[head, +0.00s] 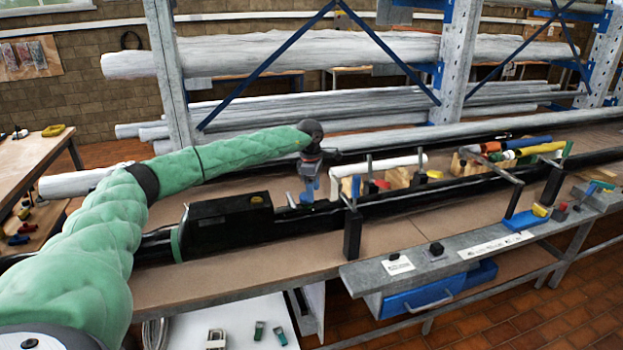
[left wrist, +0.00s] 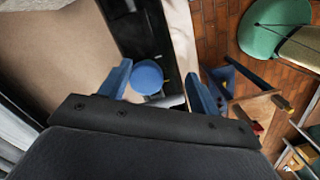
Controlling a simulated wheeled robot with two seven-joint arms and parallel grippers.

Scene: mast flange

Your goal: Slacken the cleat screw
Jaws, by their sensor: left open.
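A round blue knob (left wrist: 147,76), which looks like the head of the cleat screw, shows in the left wrist view. It sits on or beside a long black mast part. My left gripper (left wrist: 157,72) is open, with one blue finger to each side of the knob in the picture and gaps between. I cannot tell whether the fingertips are level with it. In the head view my left gripper (head: 309,186) points down over the black mast, right of a black box-shaped block (head: 228,220). There I cannot separate the knob from the blue fingers. My right gripper is out of view.
A grey shelf (head: 440,262) with a blue drawer (head: 418,298) runs along the front. Racks of wrapped tubes (head: 300,52) stand behind.

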